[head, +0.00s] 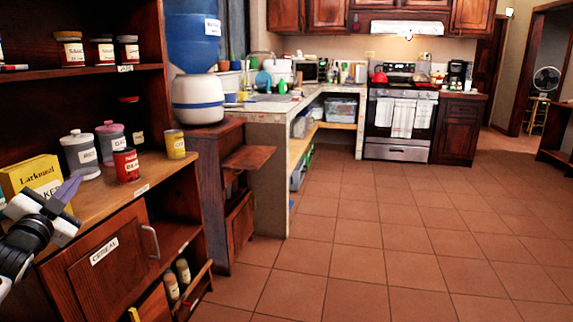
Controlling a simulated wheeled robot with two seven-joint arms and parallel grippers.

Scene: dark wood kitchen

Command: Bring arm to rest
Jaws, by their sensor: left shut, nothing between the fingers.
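My left gripper (66,190) is at the left edge of the head view, with its arm coming in from the lower left. Its purple-grey fingers are closed together and empty. They are in front of the yellow box (32,174) on the wooden shelf unit's counter (150,178). Whether the fingers touch the box I cannot tell. My right gripper is not in view.
Jars (80,154), a red can (126,165) and a yellow can (174,144) stand on the counter near my left gripper. A cabinet door labelled cereal (105,265) is below. A stove (400,115) is at the back. The tiled floor (400,240) is clear.

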